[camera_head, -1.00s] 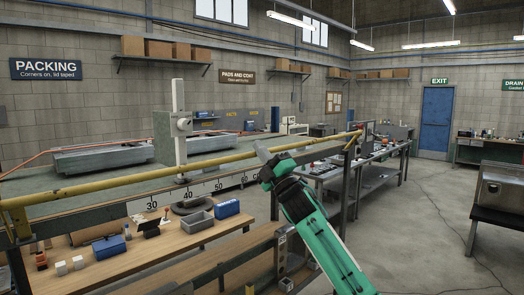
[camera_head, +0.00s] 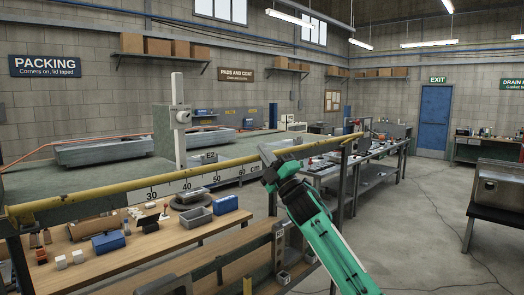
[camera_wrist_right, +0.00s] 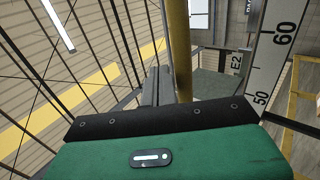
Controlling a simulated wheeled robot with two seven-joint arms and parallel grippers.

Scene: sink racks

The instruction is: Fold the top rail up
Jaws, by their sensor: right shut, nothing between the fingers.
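The top rail (camera_head: 205,170) is a long yellow bar running from the lower left to the back right in the head view. It is close up in the right wrist view (camera_wrist_right: 180,50). A white ruler strip (camera_head: 172,194) with black numbers lies along its lower side and also shows in the wrist view (camera_wrist_right: 272,55). My right gripper (camera_head: 266,160) is shut and empty, close against the rail right of its middle; whether it touches cannot be told. Its grey fingers (camera_wrist_right: 157,88) lie beside the yellow bar. My left gripper is not in view.
Below the rail is a wooden workbench (camera_head: 160,242) with a blue box (camera_head: 108,243), grey bins (camera_head: 196,217) and small items. Behind it stands a green table (camera_head: 130,176) with a grey column (camera_head: 178,130). Open floor lies to the right.

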